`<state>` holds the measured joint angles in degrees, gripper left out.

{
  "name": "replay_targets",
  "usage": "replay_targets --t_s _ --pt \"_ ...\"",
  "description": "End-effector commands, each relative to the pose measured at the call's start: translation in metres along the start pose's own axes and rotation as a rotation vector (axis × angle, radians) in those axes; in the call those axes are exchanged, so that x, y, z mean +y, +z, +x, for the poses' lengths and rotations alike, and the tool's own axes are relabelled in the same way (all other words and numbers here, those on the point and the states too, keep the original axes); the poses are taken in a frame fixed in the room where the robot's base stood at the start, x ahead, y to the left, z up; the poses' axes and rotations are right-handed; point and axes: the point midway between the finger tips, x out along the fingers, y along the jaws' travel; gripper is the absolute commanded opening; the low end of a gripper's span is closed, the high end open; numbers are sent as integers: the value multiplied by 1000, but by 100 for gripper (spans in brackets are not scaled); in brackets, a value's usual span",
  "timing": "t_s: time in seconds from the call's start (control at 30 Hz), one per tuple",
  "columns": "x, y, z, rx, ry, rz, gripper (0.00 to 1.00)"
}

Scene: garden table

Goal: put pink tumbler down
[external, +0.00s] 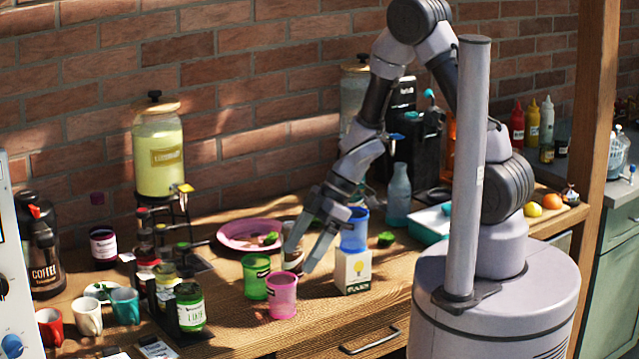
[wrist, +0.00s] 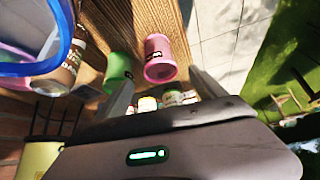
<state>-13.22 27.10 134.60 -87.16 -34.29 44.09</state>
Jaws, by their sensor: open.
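The pink tumbler (external: 282,297) stands upright on the wooden table near its front edge, next to the green tumbler (external: 255,277). My gripper (external: 299,258) is open and empty, with its fingers pointing down just above and behind the pink tumbler. In the wrist view my gripper (wrist: 163,90) has its fingers apart, and the pink tumbler (wrist: 161,60) shows beyond the gap between them, not gripped. The green tumbler (wrist: 120,70) is beside it, beyond the left finger. I cannot tell the exact gap between fingertips and pink tumbler.
A blue tumbler (external: 354,232) stands on a white box (external: 352,270) close to the right of my gripper; its rim is very near in the wrist view. Jars (external: 190,308) and mugs (external: 88,316) stand left.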

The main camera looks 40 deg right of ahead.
Motion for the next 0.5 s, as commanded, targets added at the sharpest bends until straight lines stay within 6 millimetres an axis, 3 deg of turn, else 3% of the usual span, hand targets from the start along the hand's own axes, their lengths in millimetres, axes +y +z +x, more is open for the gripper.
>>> replay_targets --t_s 0.1,0.17,0.27,0.3,0.33,0.37,0.4,0.43,0.5 --pt "3 0 -3 0 14 5 80" --pt "22 -3 -16 -3 95 38 80" --pt "85 -4 -91 -19 419 218 80" --pt "106 5 -140 -30 579 348 80" --pt "113 16 -180 -38 690 469 80" --pt "110 29 -218 -41 785 606 80" --pt "92 46 -259 -38 865 798 80" --pt "73 56 -280 -27 892 937 80" --pt "20 65 -302 21 861 1217 80"
